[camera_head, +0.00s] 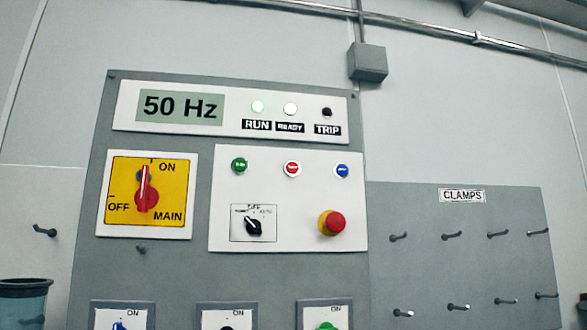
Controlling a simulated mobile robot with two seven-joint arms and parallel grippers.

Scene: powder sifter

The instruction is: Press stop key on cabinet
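The grey cabinet panel (180,275) fills the middle of the head view. A white plate (225,190) on it carries a row of small round keys: green (239,166), red (292,169) and blue (342,171). The lettering on these keys is too small to read. Below them are a black selector knob (253,227) and a large red mushroom button (334,223) on a yellow collar. Neither of my grippers shows in this view.
A red main switch (146,196) on a yellow plate points up to ON at left. Several smaller switches line the bottom edge. A grey CLAMPS board (455,260) with several hooks hangs at right. A bluish container (24,305) stands at lower left. Nothing blocks the panel's front.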

